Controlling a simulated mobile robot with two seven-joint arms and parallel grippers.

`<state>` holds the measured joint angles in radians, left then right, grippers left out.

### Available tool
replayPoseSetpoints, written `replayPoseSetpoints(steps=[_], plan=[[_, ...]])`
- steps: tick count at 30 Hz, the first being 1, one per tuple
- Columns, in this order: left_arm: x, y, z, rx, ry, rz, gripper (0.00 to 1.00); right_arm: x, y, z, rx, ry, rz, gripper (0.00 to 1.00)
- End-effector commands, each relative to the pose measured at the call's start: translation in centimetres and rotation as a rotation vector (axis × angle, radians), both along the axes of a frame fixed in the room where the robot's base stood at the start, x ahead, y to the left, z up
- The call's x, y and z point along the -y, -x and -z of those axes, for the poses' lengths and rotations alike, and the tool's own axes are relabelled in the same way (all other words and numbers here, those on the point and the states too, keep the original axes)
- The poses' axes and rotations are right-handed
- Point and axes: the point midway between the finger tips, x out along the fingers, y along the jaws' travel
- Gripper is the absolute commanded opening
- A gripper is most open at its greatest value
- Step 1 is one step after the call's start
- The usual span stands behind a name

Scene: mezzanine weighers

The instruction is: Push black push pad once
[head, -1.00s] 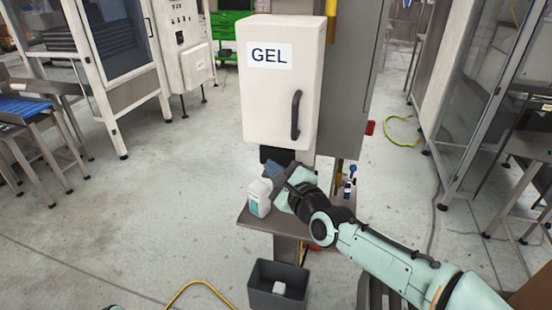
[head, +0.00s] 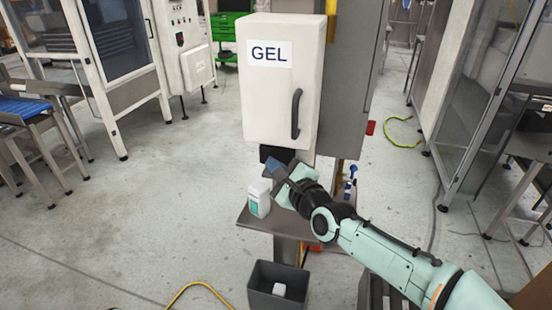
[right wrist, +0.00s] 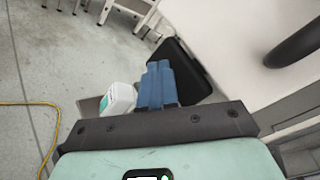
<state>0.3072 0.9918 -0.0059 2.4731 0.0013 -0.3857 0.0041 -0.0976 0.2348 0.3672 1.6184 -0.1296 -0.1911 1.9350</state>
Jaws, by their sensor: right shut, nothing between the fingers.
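The black push pad (head: 277,154) sits under the white GEL dispenser (head: 281,80), partly covered by my right gripper in the head view. My right gripper (head: 273,165) has blue fingers, shut together and empty, at the pad's lower front. In the right wrist view the shut fingers (right wrist: 158,68) overlap the left side of the black pad (right wrist: 192,72). I cannot tell whether the fingertips touch it. My left gripper is not in view.
A white bottle (head: 259,198) stands on the small shelf (head: 262,225) below the dispenser, left of my right gripper. A blue-topped bottle (head: 350,184) is on the right. A dark bin (head: 262,293) sits on the floor below. Open floor lies to the left.

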Motion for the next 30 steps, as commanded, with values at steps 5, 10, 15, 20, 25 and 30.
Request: replayPoseSetpoints(steps=[5,10,15,20,25,30], plan=[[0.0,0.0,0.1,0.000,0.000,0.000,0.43,0.1,-0.2,0.0,0.000,0.000,0.000,0.00],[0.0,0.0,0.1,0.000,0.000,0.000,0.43,0.1,-0.4,0.1,-0.001,0.001,0.000,0.00],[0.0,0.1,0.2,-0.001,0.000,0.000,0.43,0.1,-0.6,0.1,-0.001,0.001,0.000,0.00],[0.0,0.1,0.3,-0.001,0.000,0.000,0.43,0.2,-0.8,0.0,0.000,0.000,0.000,0.00],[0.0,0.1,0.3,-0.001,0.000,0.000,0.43,0.3,-1.0,0.0,0.001,0.000,-0.001,0.00],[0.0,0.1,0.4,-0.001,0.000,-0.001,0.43,0.3,-1.1,0.0,0.001,0.001,-0.001,0.00]])
